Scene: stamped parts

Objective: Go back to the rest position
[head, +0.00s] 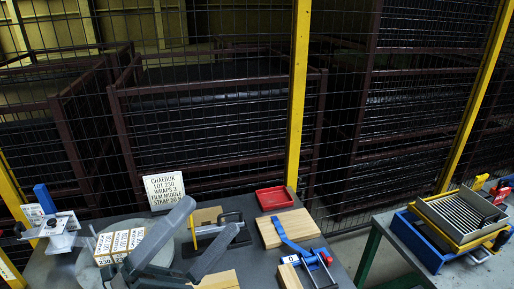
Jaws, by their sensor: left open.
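My left gripper (214,217) reaches over the front of the dark table, its two long grey fingers spread apart with nothing between them. Several small labelled boxes (120,241) marked 230 stand on the plate, just left of the fingers. My right gripper does not show.
A white sign (164,190) stands at the table's back. A red tray (274,198), wooden boards (290,228) and a blue-handled tool (296,243) lie right. A silver device (58,232) stands left. Mesh fencing (220,120) closes the back.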

